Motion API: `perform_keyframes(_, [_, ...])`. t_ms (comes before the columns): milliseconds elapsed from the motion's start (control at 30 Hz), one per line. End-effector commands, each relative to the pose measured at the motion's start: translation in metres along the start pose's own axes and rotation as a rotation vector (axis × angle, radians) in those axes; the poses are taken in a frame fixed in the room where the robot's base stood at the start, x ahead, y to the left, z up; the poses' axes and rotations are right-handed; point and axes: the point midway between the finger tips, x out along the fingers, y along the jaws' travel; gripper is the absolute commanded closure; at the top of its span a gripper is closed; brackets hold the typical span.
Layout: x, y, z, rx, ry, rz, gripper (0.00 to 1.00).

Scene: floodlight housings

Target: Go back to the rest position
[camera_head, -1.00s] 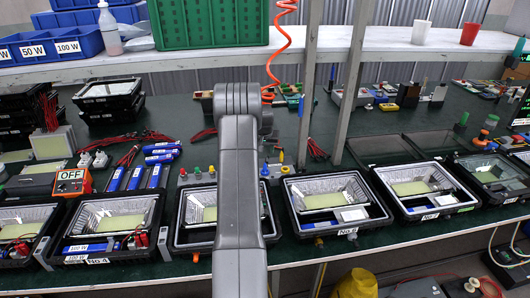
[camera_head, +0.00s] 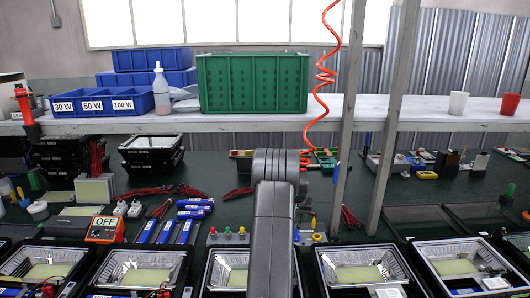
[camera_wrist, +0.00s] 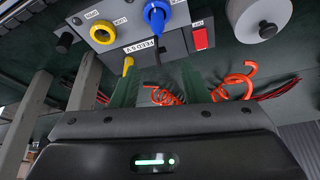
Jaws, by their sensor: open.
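My arm (camera_head: 272,225) rises in the middle of the head view, in front of the row of floodlight housings and the bench. My gripper is hidden behind the arm in that view. In the wrist view my gripper (camera_wrist: 160,88) is open, with its two dark green fingers apart and no object held between them. Beyond the fingertips is a grey panel (camera_wrist: 172,42) with a blue knob (camera_wrist: 157,14), a yellow ring (camera_wrist: 103,33) and a red switch (camera_wrist: 200,38). I cannot tell the exact gap between the fingers and the panel.
Open housings (camera_head: 361,270) line the bench's front edge. A shelf (camera_head: 240,121) above carries a green crate (camera_head: 253,83) and blue bins (camera_head: 82,104). Grey posts (camera_head: 395,115) and a red coiled hose (camera_head: 325,75) stand near the arm. An orange meter marked OFF (camera_head: 104,229) sits at left.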

Motion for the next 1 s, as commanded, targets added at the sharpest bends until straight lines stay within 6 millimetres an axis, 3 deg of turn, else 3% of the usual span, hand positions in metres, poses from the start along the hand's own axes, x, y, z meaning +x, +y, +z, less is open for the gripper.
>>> perform_keyframes(67, [0.008, 0.000, 0.011, 0.000, -0.002, -0.001, 0.59])
perform_keyframes(400, [0.049, 0.000, 0.026, 0.000, -0.001, -0.001, 0.59])
perform_keyframes(767, [0.077, 0.000, 0.038, 0.000, 0.000, -0.001, 0.59])
perform_keyframes(900, [0.054, 0.000, 0.028, 0.000, 0.001, -0.001, 0.59])
perform_keyframes(1000, [0.055, 0.000, 0.028, 0.000, 0.001, -0.001, 0.59])
